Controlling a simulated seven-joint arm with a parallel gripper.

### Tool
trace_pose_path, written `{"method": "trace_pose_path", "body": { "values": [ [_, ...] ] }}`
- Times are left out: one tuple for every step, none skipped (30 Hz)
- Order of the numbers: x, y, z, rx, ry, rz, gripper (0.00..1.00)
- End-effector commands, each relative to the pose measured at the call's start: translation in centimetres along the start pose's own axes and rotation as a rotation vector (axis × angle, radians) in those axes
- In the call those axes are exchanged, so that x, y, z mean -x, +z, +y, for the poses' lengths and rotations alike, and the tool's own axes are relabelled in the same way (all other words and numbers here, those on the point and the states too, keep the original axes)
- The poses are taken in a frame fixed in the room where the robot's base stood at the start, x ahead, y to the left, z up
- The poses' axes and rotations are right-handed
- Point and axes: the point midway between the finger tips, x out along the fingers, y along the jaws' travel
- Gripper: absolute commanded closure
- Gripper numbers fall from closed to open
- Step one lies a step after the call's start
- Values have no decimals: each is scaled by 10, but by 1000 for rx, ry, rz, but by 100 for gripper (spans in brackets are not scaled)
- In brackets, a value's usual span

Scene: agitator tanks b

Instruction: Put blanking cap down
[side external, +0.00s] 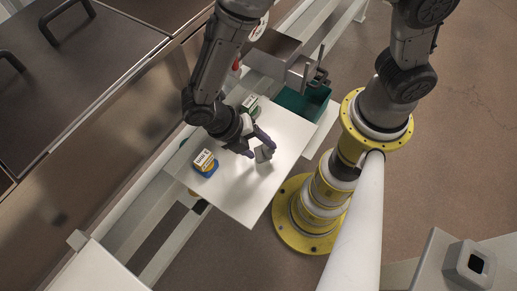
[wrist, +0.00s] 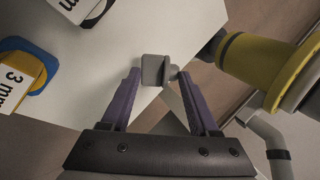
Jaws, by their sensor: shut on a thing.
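The blanking cap (side external: 264,154) is a small grey piece. My gripper (side external: 257,149) has purple fingers and is shut on it. In the wrist view the cap (wrist: 154,70) sits between the fingertips of the gripper (wrist: 158,75), with a flat square face and a short stub towards the right finger. The cap is over the white board (side external: 242,202), near its middle. I cannot tell whether it touches the board.
A teal bin (side external: 303,101) stands beyond. The board's front is clear.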

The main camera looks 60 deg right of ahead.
Motion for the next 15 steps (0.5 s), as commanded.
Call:
{"method": "trace_pose_path", "body": {
  "values": [
    [-9, 0, 2, 0, -8, 0, 100],
    [-13, 0, 4, 0, -7, 0, 100],
    [-17, 0, 7, 0, -6, 0, 100],
    [-19, 0, 8, 0, -5, 0, 100],
    [-20, 0, 10, 0, -3, 0, 100],
    [-21, 0, 10, 0, -2, 0, 100],
    [-21, 0, 10, 0, -1, 0, 100],
    [-21, 0, 10, 0, -1, 0, 100],
    [-21, 0, 10, 0, -1, 0, 100],
    [-20, 0, 10, 0, -1, 0, 100],
    [-20, 0, 10, 0, -1, 0, 100],
    [-21, 0, 10, 0, -2, 0, 100],
    [-21, 0, 10, 0, -2, 0, 100],
    [-22, 0, 10, 0, -2, 0, 100],
    [-23, 0, 11, 0, -3, 0, 100]
  ]
}}
